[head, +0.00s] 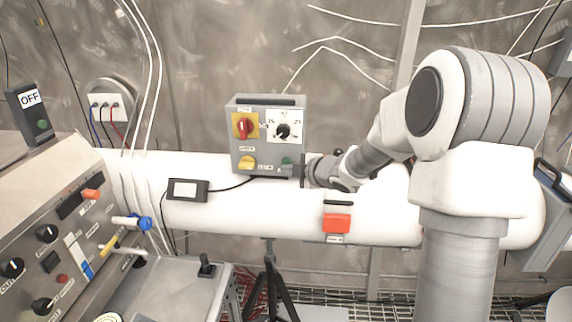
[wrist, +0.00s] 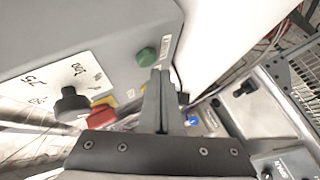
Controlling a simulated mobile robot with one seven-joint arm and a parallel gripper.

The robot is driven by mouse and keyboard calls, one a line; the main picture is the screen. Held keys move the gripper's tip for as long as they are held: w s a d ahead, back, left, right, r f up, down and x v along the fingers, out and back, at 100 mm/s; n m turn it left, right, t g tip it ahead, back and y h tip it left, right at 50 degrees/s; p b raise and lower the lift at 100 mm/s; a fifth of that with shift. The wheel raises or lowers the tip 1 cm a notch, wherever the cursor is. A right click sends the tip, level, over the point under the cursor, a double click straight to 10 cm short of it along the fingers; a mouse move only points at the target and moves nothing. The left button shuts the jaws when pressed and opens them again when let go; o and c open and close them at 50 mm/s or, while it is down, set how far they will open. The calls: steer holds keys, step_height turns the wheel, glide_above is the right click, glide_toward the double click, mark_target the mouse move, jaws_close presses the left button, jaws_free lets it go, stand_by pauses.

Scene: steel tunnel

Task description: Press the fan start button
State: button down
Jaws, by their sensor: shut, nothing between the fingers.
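A grey control box (head: 240,104) sits above the white pipe, with a red rotary switch, a black dial and a yellow knob on its face. A round green button (head: 286,161) is at its lower right; its label is too small to read. The green button (wrist: 147,57) also shows in the wrist view, raised from the panel. My gripper (head: 296,171) reaches in from the right at the box's lower right corner. In the wrist view, my gripper's fingers (wrist: 160,80) are together and empty, their tips just below the button. I cannot tell if they touch it.
An orange-red box (head: 337,223) sits on the white pipe (head: 215,215) below my arm. A small black box (head: 187,190) hangs left of the control box. A console (head: 40,215) with several knobs fills the left. A tripod (head: 271,280) stands below.

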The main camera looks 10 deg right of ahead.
stand_by(0.6)
steer(key=shift+w+d, duration=0.15)
steer(key=shift+w, duration=0.25)
steer(key=shift+w+p, duration=0.2)
steer(key=shift+p, duration=0.1)
stand_by(0.4)
steer(key=shift+s+b, duration=0.3)
steer(key=shift+s, duration=0.35)
steer(key=shift+a, duration=0.2)
steer(key=s, duration=0.2)
steer(key=s+a+b, duration=0.1)
steer(key=s+b, duration=0.1)
steer(key=s, duration=0.1)
steer(key=shift+s+a, duration=0.35)
steer(key=shift+a, duration=0.05)
